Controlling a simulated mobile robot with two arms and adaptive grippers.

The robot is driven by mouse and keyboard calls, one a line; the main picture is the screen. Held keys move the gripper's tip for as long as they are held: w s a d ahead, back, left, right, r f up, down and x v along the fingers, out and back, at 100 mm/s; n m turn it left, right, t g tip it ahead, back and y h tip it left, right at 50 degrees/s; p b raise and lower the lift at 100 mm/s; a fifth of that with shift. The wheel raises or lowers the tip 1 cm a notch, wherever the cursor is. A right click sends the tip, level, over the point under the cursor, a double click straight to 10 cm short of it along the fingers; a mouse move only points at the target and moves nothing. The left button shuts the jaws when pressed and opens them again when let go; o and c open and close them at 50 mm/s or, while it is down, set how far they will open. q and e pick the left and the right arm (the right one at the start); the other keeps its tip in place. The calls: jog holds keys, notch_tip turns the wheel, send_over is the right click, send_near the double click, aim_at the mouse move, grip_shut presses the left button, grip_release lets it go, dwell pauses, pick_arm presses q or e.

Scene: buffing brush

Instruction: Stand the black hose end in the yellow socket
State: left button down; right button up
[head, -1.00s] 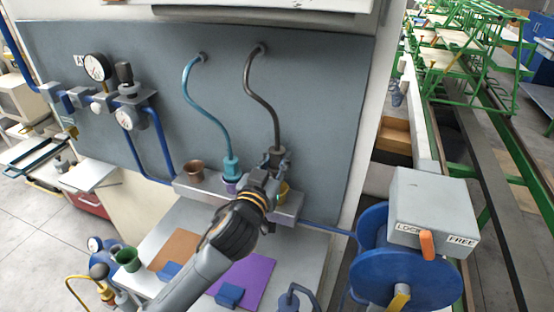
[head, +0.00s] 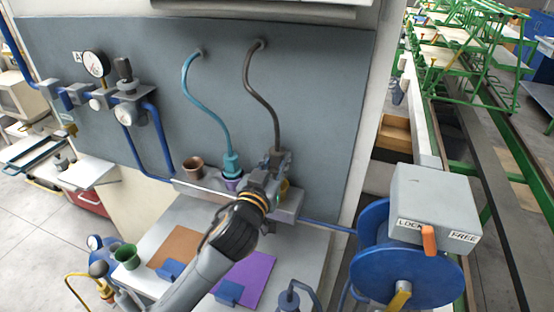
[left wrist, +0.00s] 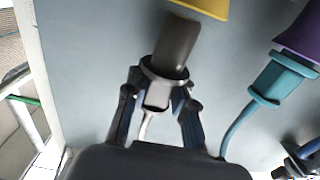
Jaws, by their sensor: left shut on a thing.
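The black hose (head: 262,95) hangs from the grey panel. My left gripper (head: 275,162) is shut on its black hose end, with the fingers on both sides of the collar. In the left wrist view, the black hose end (left wrist: 177,45) sits between the fingers (left wrist: 160,95), with its tip pointing at the yellow socket (left wrist: 205,7). In the head view, the yellow socket (head: 285,187) is partly hidden behind my gripper. My right gripper is not in view.
The teal hose end (head: 232,164) stands in the purple socket (head: 231,184), close left of my gripper. A brown cup (head: 193,166) is on the same grey rail. A table with brown and purple mats is below. A blue reel (head: 405,270) stands at right.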

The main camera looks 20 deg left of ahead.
aim_at(275, 177)
pick_arm(q)
jog(key=shift+f, duration=0.15)
dwell(0.4)
jog(key=shift+f+b, duration=0.75)
jog(key=shift+f, duration=0.15)
jog(key=shift+f, duration=0.1)
jog(key=shift+f+b, duration=0.55)
jog(key=shift+f, duration=0.1)
jog(key=c, duration=1)
grip_release()
jog(key=shift+c, duration=0.2)
